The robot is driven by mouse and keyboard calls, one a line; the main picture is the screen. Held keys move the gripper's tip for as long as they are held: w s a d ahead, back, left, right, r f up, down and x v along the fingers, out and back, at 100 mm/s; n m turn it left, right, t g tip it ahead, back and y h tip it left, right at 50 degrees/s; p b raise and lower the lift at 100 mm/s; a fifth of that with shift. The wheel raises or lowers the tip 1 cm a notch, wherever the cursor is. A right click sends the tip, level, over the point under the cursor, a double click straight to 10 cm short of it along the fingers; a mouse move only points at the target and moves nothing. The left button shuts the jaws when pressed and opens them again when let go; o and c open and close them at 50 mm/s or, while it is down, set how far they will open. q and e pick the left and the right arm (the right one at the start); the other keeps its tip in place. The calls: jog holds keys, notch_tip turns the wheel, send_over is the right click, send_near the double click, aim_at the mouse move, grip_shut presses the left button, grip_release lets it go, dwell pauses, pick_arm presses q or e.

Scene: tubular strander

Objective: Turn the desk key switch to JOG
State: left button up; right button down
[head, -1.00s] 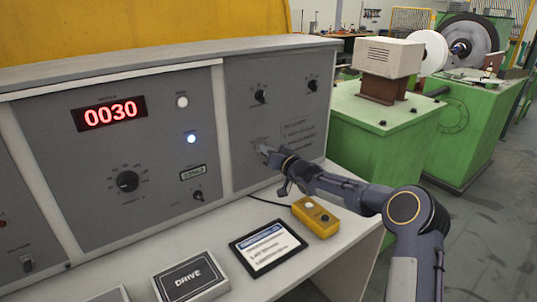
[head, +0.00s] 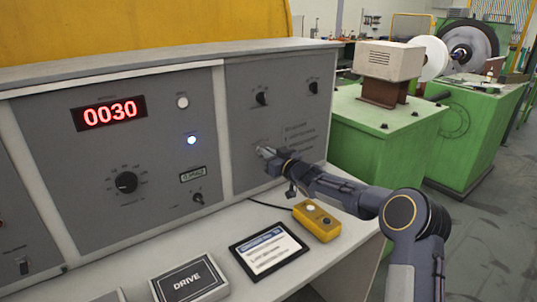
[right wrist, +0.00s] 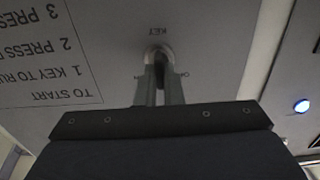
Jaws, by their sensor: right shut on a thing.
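The key switch (right wrist: 157,53) sits under the label KEY on the desk's right-hand grey panel. It shows upside down in the right wrist view. My right gripper (right wrist: 159,82) reaches the panel with its two fingers shut on the key, one on each side. The fingers and the dark key between them hide most of the switch, and I cannot read which position it points to. In the head view my right gripper (head: 265,152) is at the lower left of that panel and covers the switch. My left gripper is in neither view.
Printed start instructions (right wrist: 45,65) are beside the switch. Two black knobs (head: 262,98) are higher on the panel. A yellow button box (head: 317,222), a tablet (head: 268,250) and a DRIVE box (head: 188,279) lie on the desktop below my arm.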

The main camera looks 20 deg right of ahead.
jog(key=c, duration=1.6)
grip_release()
jog(key=shift+o, duration=0.2)
jog(key=b+v, duration=0.1)
jog(key=v, duration=0.6)
jog(key=shift+s+d+b, duration=0.15)
jog(key=shift+s+b, duration=0.2)
jog(key=shift+b, duration=0.05)
